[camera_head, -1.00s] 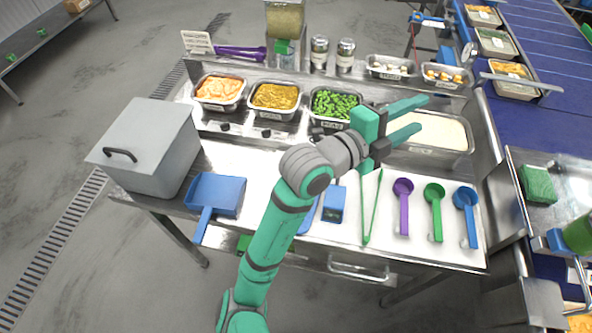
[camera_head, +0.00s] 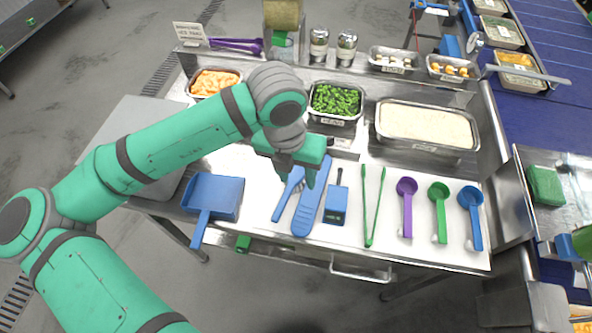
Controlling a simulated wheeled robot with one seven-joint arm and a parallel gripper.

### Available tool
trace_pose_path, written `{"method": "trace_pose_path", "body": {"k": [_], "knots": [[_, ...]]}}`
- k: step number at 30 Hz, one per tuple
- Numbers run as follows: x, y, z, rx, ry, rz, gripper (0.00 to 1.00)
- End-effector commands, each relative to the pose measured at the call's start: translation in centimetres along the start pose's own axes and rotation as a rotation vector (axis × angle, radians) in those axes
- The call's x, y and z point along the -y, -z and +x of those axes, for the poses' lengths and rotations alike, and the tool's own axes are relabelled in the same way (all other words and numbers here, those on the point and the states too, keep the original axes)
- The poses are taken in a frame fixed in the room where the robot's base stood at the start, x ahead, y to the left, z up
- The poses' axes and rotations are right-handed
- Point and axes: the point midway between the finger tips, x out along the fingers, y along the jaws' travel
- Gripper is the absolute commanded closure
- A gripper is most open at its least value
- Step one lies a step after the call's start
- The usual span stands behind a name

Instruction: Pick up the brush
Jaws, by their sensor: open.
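Blue tools lie on the steel table under my gripper (camera_head: 297,181): a slim blue tool (camera_head: 284,204), a longer, broader blue tool (camera_head: 309,208), and a blue block with a thin dark handle (camera_head: 337,205). I cannot tell for sure which is the brush; the slim and broad ones are partly hidden at their upper ends by the gripper. My gripper points down with fingers apart, over the upper ends of the slim and broad tools. Nothing is seen held between the fingers. Whether a finger touches a tool cannot be told.
Green tongs (camera_head: 371,215) and purple, green and blue scoops (camera_head: 407,205) lie to the right. Food pans, including peas (camera_head: 336,100) and rice (camera_head: 427,125), stand behind.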

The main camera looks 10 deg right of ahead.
Motion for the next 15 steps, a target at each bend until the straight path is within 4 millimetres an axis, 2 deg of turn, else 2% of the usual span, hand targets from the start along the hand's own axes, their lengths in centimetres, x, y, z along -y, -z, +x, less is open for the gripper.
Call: {"method": "trace_pose_path", "body": {"k": [1,3,7,15], "knots": [[-1.1,0.8,-0.2,-0.031,-0.035,0.011,0.58],[-2.1,1.6,-0.4,-0.064,-0.064,0.025,0.58],[-3.0,2.5,-0.2,-0.095,-0.088,0.038,0.58],[-3.4,2.9,3.5,-0.099,-0.087,0.04,0.58]]}}
